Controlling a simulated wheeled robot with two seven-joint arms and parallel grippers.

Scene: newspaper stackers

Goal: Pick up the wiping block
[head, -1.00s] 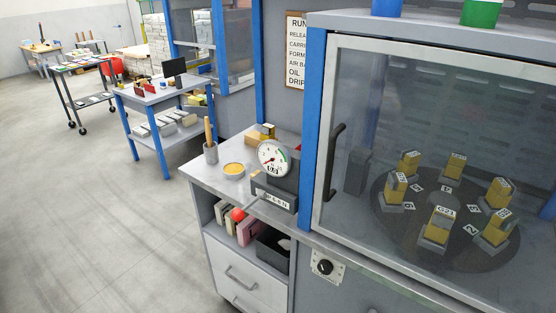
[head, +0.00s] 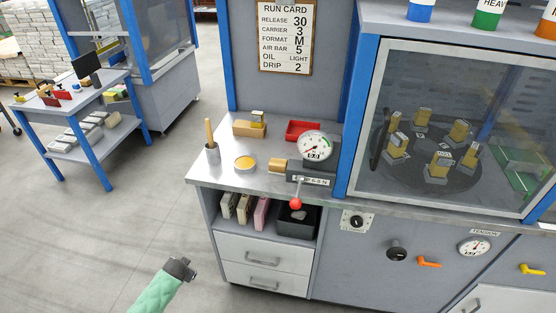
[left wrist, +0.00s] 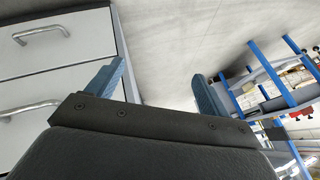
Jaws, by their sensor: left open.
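No block in view is marked as the wiping block, and I cannot tell for sure which it is. A tan wooden block (head: 247,129) with a small yellow and dark piece on it lies at the back of the grey counter. A short tan block (head: 278,165) sits left of the dial gauge. Several upright slabs, including a pink one (head: 262,212), stand on the shelf below. My left gripper (head: 180,268) is low in front of the cabinet, apart from all of these. In the left wrist view its two fingers (left wrist: 157,70) are spread and empty. My right gripper is out of view.
The counter (head: 220,176) also holds a pot with a wooden handle (head: 212,152), a yellow-filled dish (head: 245,163), a red tray (head: 300,130) and the gauge (head: 315,146). A red-knobbed lever (head: 296,203) juts forward. Drawer handles (head: 262,261) protrude below.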

